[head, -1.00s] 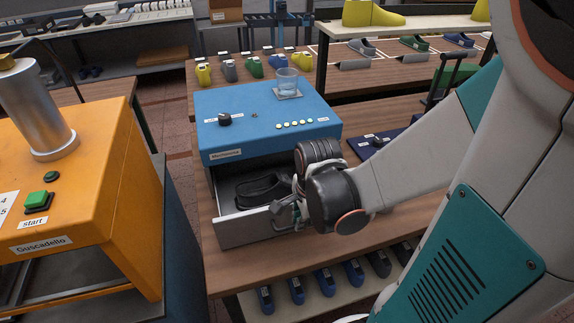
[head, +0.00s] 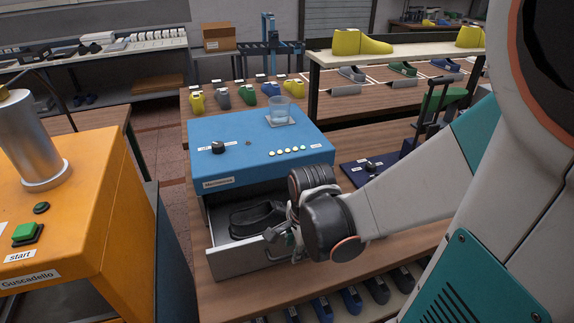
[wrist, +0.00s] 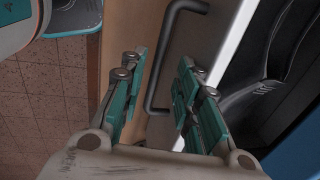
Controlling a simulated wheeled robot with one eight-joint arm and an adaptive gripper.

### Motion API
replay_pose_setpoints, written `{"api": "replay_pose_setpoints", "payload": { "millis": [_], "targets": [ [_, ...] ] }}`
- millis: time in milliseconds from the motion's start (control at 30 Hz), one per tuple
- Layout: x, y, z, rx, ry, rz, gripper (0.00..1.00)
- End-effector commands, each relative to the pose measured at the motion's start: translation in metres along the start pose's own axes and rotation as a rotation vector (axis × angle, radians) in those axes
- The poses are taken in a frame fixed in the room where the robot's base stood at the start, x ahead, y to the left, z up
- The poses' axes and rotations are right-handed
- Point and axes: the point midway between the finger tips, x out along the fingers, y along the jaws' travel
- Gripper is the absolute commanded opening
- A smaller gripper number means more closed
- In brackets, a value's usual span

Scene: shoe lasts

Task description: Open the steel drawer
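The steel drawer (head: 232,262) stands pulled out below the blue machine (head: 215,170), with a black shoe (head: 258,220) inside. In the wrist view the drawer's grey front (wrist: 190,45) carries a dark bar handle (wrist: 162,60). My gripper (wrist: 162,62) has its two teal-padded fingers apart, one on each side of the handle, with visible gaps. In the head view my gripper (head: 280,238) is at the right part of the drawer front, and my wrist hides that end. The fingertips are small and partly hidden there.
An orange machine (head: 85,185) stands at the left. A glass (head: 279,110) stands on top of the blue machine. Several dark shoe lasts (head: 350,299) sit on a shelf below the wooden bench (head: 205,290). Tiled floor (wrist: 45,110) is clear in the wrist view.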

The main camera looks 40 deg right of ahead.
Motion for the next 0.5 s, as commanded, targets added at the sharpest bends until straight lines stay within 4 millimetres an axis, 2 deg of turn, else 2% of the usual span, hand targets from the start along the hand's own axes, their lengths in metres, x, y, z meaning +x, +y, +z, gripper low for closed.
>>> {"api": "replay_pose_setpoints", "payload": {
  "millis": [33, 500],
  "targets": [
    [-0.005, 0.005, 0.001, -0.001, 0.0, 0.0, 0.3],
    [-0.049, 0.005, 0.0, 0.002, 0.0, 0.0, 0.3]
  ]
}}
